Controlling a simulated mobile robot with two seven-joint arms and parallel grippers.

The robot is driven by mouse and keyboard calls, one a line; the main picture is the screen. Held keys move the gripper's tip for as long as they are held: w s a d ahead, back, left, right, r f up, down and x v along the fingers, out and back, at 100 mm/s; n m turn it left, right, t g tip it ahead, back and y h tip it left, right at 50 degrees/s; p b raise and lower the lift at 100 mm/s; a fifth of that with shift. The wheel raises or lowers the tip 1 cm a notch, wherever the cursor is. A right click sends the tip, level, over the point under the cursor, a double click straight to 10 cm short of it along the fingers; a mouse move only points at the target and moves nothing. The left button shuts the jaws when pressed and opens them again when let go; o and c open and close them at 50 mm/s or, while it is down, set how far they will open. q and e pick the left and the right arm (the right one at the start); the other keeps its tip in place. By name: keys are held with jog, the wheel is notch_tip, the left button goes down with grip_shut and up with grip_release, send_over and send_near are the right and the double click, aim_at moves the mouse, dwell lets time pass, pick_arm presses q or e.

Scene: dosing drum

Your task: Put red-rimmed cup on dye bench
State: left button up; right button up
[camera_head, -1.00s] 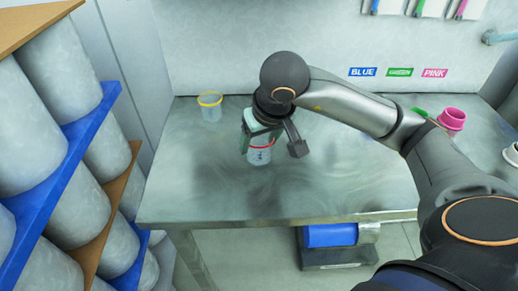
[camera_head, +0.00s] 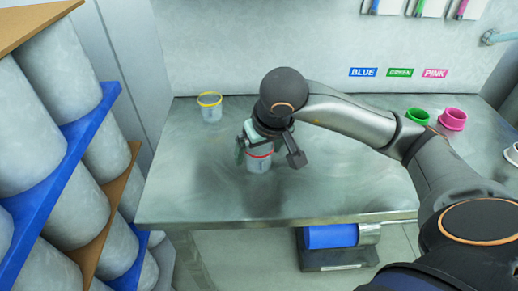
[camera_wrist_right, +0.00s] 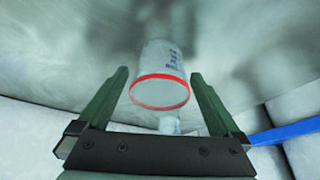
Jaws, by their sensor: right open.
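The red-rimmed cup (camera_head: 259,163) is a pale cup with a red band at its rim and dark marks on its side. It stands on the metal dye bench (camera_head: 200,190), left of the bench's middle. My right gripper (camera_head: 268,150) is at the cup, its fingers open on either side of it. In the right wrist view the cup (camera_wrist_right: 160,92) sits between the two green fingers (camera_wrist_right: 160,85), with a visible gap to each. Part of the cup is hidden behind the gripper in the head view. My left gripper is not in view.
A yellow-rimmed cup (camera_head: 210,108) stands at the back left of the bench. A green cup (camera_head: 417,116) and a pink cup (camera_head: 453,119) stand at the back right. Shelves of grey drums (camera_head: 55,60) rise at the left. The bench front is clear.

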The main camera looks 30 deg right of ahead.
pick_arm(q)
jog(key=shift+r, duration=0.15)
pick_arm(e)
jog(key=shift+r, duration=0.1)
jog(key=shift+r+p, duration=0.3)
jog(key=shift+p, duration=0.05)
pick_arm(q)
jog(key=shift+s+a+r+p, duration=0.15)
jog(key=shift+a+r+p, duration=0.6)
jog(key=shift+p, duration=0.45)
pick_arm(e)
jog(key=v, duration=1.1)
jog(key=shift+s+r, duration=0.2)
jog(key=shift+s, duration=0.05)
